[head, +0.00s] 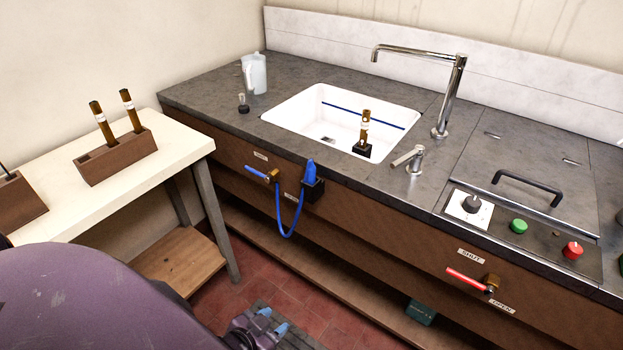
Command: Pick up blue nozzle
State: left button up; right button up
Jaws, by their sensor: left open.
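The blue nozzle (311,172) stands upright in a small black holder (314,191) on the front edge of the counter, just below the sink. A blue hose (287,233) hangs in a loop beneath, running from the valve on the counter's front up to the holder. My left gripper (273,320) is at the bottom of the head view, low over the floor, with blue fingertips. It is open and looks empty, well apart from the nozzle. My right gripper is not in view.
The white sink (285,124) holds a brass piece (364,128) in a black base. A blue-handled valve (261,174) is left of the nozzle. A white table (150,171) with wooden racks stands at left. A lower shelf (340,295) runs under the counter.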

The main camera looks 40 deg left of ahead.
aim_at(312, 177)
jog(key=u, duration=0.75)
